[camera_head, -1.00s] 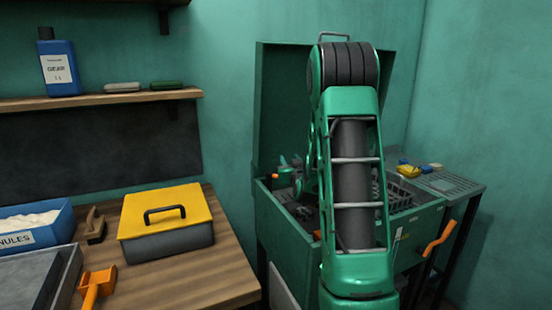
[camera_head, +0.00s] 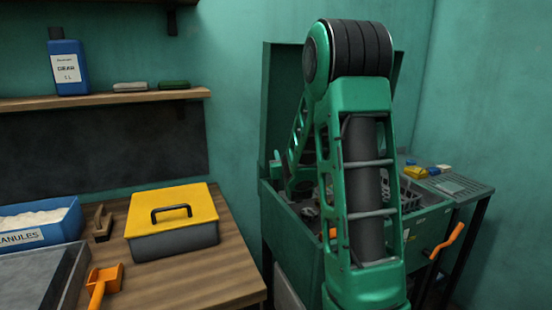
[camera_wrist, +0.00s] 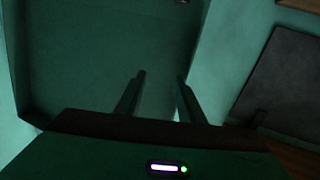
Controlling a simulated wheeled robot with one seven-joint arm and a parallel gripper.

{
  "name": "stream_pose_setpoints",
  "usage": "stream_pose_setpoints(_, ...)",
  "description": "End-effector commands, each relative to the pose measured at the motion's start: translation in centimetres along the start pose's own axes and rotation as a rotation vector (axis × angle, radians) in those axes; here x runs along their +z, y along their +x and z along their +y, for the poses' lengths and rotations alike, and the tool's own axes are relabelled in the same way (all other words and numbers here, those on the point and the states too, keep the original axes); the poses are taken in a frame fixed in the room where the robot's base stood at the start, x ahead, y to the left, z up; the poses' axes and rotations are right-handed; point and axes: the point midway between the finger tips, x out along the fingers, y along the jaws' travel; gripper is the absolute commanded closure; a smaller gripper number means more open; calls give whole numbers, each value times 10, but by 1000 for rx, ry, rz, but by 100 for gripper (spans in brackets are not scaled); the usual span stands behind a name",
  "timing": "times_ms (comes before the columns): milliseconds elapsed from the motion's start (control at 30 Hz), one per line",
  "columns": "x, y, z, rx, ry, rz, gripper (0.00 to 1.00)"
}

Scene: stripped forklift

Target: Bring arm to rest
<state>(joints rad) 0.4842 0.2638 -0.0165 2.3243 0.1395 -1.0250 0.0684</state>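My green arm (camera_head: 362,170) rises in the middle of the head view, its elbow high and its forearm sloping down and left behind the upper link. The forearm's lower end is over the open green parts washer (camera_head: 290,225). My gripper cannot be made out clearly there. In the wrist view my gripper (camera_wrist: 160,76) shows two dark fingers standing apart with nothing between them. Beyond the fingers is a plain green surface (camera_wrist: 90,60), likely the washer's raised lid (camera_head: 283,100).
The wooden bench (camera_head: 215,275) at left holds a yellow-lidded box (camera_head: 172,232), an orange scoop (camera_head: 102,285) and a blue granules tray (camera_head: 40,222). A shelf (camera_head: 110,101) with a blue bottle (camera_head: 68,65) is above. An orange handle (camera_head: 447,241) sticks out at the washer's right.

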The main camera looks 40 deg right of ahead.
Motion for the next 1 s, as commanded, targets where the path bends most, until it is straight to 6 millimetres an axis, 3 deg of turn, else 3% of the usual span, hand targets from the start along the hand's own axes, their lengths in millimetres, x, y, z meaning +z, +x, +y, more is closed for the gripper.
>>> stream_pose_setpoints(367,2,-3,1,2,-2,-27,65)
stream_pose_setpoints(533,13,-26,4,14,-8,-180,65)
stream_pose_setpoints(767,43,-92,13,36,-9,-492,65)
stream_pose_setpoints(1000,72,-188,19,38,3,-824,65)
